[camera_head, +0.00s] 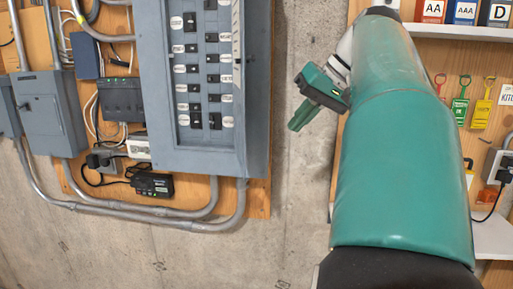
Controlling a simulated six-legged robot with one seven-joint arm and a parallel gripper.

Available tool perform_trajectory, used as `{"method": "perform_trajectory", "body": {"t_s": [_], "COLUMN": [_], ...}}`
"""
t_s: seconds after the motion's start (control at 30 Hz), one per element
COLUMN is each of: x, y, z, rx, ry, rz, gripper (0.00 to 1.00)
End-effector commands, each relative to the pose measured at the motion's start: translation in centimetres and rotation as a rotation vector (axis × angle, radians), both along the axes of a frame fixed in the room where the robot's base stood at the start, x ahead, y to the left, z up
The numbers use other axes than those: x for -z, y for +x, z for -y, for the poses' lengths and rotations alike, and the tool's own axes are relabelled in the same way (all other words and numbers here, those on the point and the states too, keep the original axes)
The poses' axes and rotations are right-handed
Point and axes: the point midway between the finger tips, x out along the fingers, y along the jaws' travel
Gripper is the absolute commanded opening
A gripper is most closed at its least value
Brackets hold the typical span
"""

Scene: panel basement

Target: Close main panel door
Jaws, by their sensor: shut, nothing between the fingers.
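The grey main panel (160,110) is on the wall left of centre. Its rows of black breakers and white labels are uncovered. A tall grey strip (258,100) along its right side looks like the panel door standing open, seen nearly edge-on; its top is cut off by the frame. My gripper (298,120) is to the right of this strip, in front of bare concrete, with its green fingers together and pointing down-left. It appears apart from the door, with a small gap in the picture. My green arm hides the wall behind it.
A smaller grey box (50,115), conduits (150,212) and black adapters (152,184) are left of and below the panel. On the right are a wooden board with coloured tags (482,103), battery boxes (465,12) and a white shelf (492,238). Concrete below the panel is clear.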

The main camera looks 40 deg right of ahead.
Motion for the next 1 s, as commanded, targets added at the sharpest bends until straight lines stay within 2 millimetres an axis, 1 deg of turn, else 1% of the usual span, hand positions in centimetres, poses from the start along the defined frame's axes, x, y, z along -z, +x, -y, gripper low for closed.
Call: {"method": "perform_trajectory", "body": {"t_s": [0.03,0.4,0.43,0.5,0.6,0.7,1.0], "x": [0.7,6.6,6.8,6.6,6.6,6.6,6.6], "y": [0.5,4.6,4.9,5.6,6.2,6.6,6.8], "z": [-0.4,-1.8,-2.0,-3.2,-4.2,-4.8,-5.1], "rx": [-0.005,-0.003,-0.004,-0.006,-0.003,-0.002,0.000], "ry": [0.002,0.002,0.000,0.000,-0.001,0.000,0.000], "rz": [0.000,-0.001,0.000,0.002,0.001,0.000,-0.001], "gripper": [0.00,0.00,0.00,0.00,0.00,0.00,0.00]}}
